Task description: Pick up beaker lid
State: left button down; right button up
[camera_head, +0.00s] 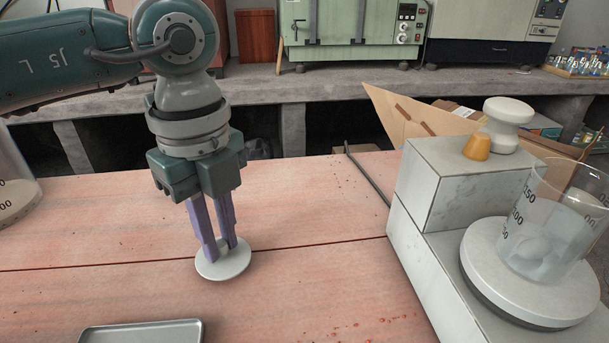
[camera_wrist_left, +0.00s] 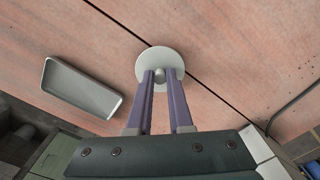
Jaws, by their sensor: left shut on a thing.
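The beaker lid (camera_head: 223,267) is a white round disc with a small knob, at the middle left of the pink bench top in the head view. It also shows in the left wrist view (camera_wrist_left: 160,57), with its knob between the finger tips. My left gripper (camera_head: 221,248) points down from above, and its purple fingers are shut on the lid's knob. I cannot tell whether the lid touches the bench or is slightly above it. My right gripper is in neither view. A glass beaker (camera_head: 553,222) with pale contents stands on the round plate (camera_head: 536,285) of a device at the right.
A white-grey block-shaped device (camera_head: 423,190) stands at the right. A metal tray (camera_head: 140,332) lies at the near edge and shows in the left wrist view (camera_wrist_left: 84,88). The bench between lid and device is clear.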

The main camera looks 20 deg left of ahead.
aim_at(220, 242)
pick_arm(q)
notch_tip(220, 242, up, 22)
jog(key=p, duration=0.5)
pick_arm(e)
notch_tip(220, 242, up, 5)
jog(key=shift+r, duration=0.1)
